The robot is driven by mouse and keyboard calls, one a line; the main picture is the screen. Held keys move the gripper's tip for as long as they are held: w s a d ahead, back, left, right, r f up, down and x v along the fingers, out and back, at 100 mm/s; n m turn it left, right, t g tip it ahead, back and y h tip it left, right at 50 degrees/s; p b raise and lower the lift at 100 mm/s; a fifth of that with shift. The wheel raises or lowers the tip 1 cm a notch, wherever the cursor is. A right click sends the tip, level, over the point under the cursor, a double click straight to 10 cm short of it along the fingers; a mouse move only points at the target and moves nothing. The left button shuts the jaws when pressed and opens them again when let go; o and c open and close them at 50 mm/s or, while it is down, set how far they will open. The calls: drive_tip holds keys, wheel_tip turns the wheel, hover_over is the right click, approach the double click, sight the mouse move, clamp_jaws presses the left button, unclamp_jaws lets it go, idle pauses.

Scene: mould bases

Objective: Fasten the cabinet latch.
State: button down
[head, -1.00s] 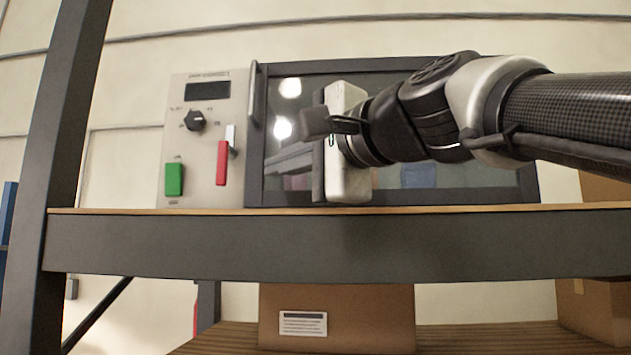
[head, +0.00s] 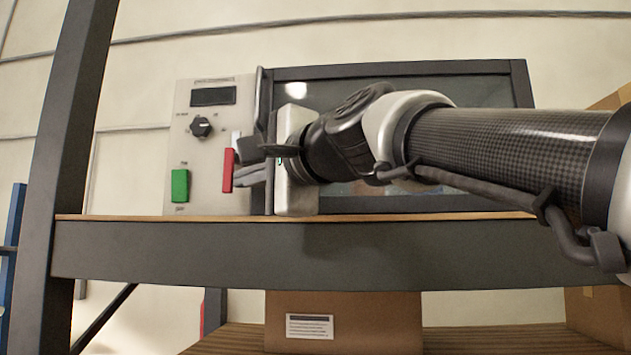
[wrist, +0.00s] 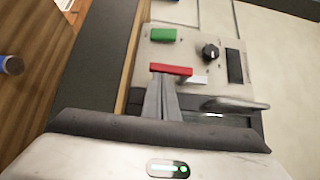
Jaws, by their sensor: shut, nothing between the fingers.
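The cabinet has a grey control panel (head: 215,125) on the left and a dark-framed glass door (head: 450,70), which looks closed. The latch is a red lever (head: 228,170) hanging upright on the panel's right part, beside a small pale plate (wrist: 197,80). The red lever also shows in the wrist view (wrist: 171,69). My gripper (head: 243,172) is shut and empty, its fingertips pointing left at the lever's right side. In the wrist view the fingertips (wrist: 161,84) end right at the lever; I cannot tell whether they touch it.
A vertical door handle (head: 259,105) stands out close to my gripper. The panel also carries a black knob (head: 201,127), a green button (head: 180,185) and a dark display (head: 213,96). The cabinet stands on a shelf (head: 180,250) with a dark post at left. A cardboard box (head: 385,315) is below.

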drive_tip(key=shift+a+f+b, duration=0.15)
drive_tip(key=shift+f+b, duration=0.05)
drive_tip(key=shift+b, duration=0.4)
